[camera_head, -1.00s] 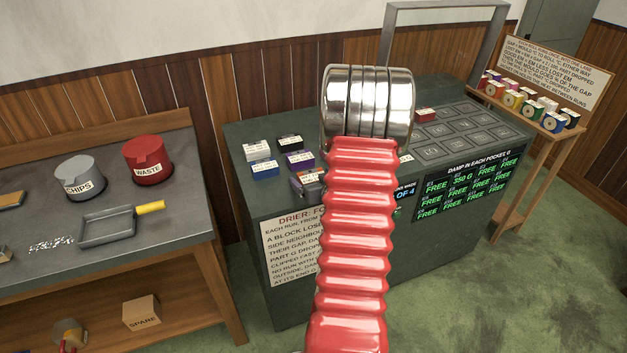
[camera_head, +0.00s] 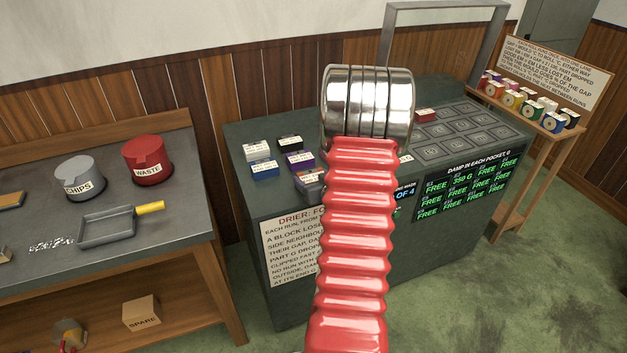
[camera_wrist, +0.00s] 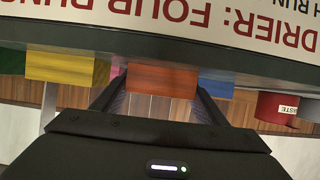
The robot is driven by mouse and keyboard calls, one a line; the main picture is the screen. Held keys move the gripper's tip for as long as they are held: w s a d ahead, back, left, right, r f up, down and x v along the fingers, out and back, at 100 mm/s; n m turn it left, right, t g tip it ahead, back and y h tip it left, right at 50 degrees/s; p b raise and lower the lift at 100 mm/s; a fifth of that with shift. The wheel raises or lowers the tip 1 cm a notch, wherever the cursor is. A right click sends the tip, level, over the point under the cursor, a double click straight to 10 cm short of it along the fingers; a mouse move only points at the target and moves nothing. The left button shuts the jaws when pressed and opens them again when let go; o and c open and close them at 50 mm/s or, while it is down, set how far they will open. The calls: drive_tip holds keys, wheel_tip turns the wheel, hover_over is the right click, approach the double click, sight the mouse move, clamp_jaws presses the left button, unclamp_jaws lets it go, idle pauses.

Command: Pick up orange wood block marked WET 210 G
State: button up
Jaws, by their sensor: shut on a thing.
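In the wrist view, an orange block (camera_wrist: 162,79) sits between the two dark fingers of my gripper (camera_wrist: 160,91). The fingers are shut on its sides. No writing shows on the face turned to the camera, so its label cannot be read. The drier top's edge runs just above the block in this picture; I cannot tell if the block is clear of the surface. In the head view, my red ribbed arm hides most of the gripper area, at the front edge of the dark green drier (camera_head: 250,203).
A yellow block (camera_wrist: 68,68) and a blue block (camera_wrist: 215,88) stand near my fingers. Several labelled blocks, including a white one (camera_head: 257,149), share the drier's left end. A bench at left holds a red WASTE tin (camera_head: 148,160) and a grey pan (camera_head: 106,228).

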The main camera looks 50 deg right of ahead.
sight(312, 175)
drive_tip(key=shift+r, duration=0.1)
wheel_tip(312, 175, up, 10)
drive_tip(key=shift+f, duration=0.1)
idle(0.6)
drive_tip(key=shift+w, duration=0.1)
idle(0.4)
